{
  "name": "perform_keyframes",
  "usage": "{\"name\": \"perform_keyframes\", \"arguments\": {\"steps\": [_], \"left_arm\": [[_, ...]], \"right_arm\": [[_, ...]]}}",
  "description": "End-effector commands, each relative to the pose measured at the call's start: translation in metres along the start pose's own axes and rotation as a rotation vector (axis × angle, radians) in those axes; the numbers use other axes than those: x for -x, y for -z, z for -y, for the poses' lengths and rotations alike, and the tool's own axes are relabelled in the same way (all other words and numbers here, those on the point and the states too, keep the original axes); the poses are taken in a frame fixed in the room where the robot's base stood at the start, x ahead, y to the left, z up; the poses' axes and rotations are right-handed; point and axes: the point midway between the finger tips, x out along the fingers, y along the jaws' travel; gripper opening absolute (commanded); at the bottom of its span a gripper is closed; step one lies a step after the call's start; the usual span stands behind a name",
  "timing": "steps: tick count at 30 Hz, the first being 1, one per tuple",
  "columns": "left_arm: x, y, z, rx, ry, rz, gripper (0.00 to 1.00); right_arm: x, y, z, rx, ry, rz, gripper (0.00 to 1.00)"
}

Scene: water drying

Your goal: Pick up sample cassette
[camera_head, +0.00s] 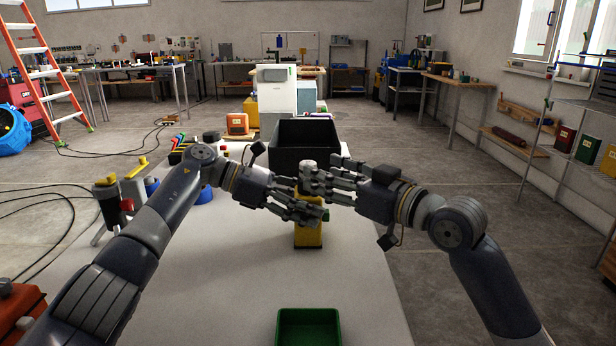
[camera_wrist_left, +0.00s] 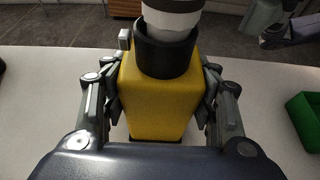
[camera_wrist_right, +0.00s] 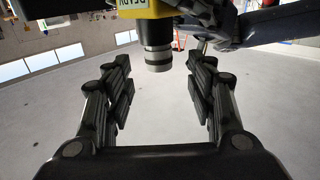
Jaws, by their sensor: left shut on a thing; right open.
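A yellow boxy device (camera_head: 307,236) stands upright on the table. It has a black collar (camera_wrist_left: 166,52) with a grey and white banded cylinder (camera_wrist_left: 173,16) in its top; I cannot tell whether this cylinder is the sample cassette. My left gripper (camera_head: 311,212) is shut on the yellow device, with fingers against both sides of its body. My right gripper (camera_head: 322,178) is open beside the cylinder's top. In the right wrist view the cylinder (camera_wrist_right: 157,52) appears upside down, between and beyond the open fingers (camera_wrist_right: 160,85). The fingers partly hide it in the head view.
A green tray (camera_head: 308,318) sits at the table's near edge. A black open bin (camera_head: 303,139) stands behind the grippers. The white table (camera_head: 365,275) is clear on the right.

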Motion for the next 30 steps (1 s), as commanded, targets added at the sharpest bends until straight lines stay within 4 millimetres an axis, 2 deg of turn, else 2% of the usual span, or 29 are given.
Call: {"name": "perform_keyframes", "arguments": {"steps": [5,15,24,25,30], "left_arm": [[0.0,0.0,0.0,0.0,0.0,0.0,0.27],[0.0,0.0,0.0,0.0,0.0,0.0,0.27],[0.0,0.0,0.0,0.0,0.0,0.0,0.27],[0.0,0.0,0.0,0.0,0.0,0.0,0.27],[0.0,0.0,0.0,0.0,0.0,0.0,0.27]], "right_arm": [[-0.011,0.001,0.0,0.001,0.0,-0.001,0.51],[-0.053,0.004,-0.002,0.001,-0.001,-0.001,0.51],[-0.058,0.003,-0.002,0.002,-0.001,0.0,0.51],[-0.058,0.003,-0.002,0.002,-0.001,0.0,0.49],[-0.057,0.003,-0.002,0.002,-0.001,0.0,0.1]]}}
